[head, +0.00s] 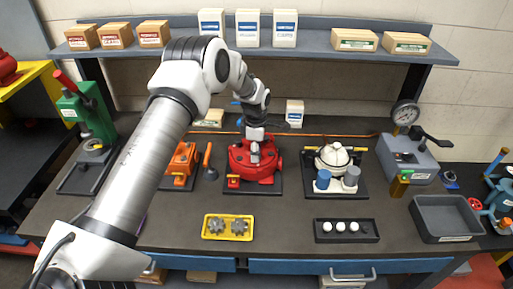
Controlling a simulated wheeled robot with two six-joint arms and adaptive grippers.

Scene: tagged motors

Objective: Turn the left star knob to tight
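My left arm comes in from the left, and its gripper (254,152) points down over the red motor (262,173) on a dark base plate near the middle of the bench. The fingers are small and overlap the top of the red housing, so I cannot tell whether they are open, shut or touching it. No star knob shows clearly on the red motor; the wrist and gripper cover part of its top. Two grey star-shaped pieces, a left one (215,226) and a right one (239,227), sit in a yellow tray (206,236) at the front. My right gripper is out of view.
An orange unit (182,160) stands left of the red motor, and a cream unit (333,157) stands right. A green press (95,112) is far left. A black tray (321,239) with white balls and a grey bin (425,207) lie front right. A shelf (310,42) runs behind.

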